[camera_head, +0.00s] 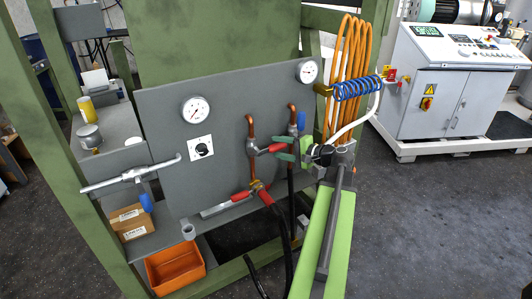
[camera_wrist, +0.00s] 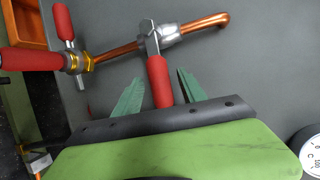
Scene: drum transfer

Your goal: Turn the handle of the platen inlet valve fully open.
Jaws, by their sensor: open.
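A valve with a steel body (camera_head: 252,148) sits on the left copper pipe of the grey panel, and its red handle (camera_head: 266,149) points right toward my gripper (camera_head: 281,146). I cannot read a label naming it as the platen inlet valve. In the wrist view the red handle (camera_wrist: 158,82) lies between the two green fingers of my gripper (camera_wrist: 159,76). The fingers are open, with a gap on each side of the handle. The handle's outer end is close to the dark palm bar. The valve body (camera_wrist: 151,42) is just beyond the fingertips.
A lower brass valve (camera_head: 258,187) has a red handle (camera_head: 240,196) and a red-ended black hose (camera_head: 267,199). A blue handle (camera_head: 301,120) is on the right pipe. Orange hose coils (camera_head: 345,60) hang at right. A steel lever (camera_head: 130,176) juts out at left.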

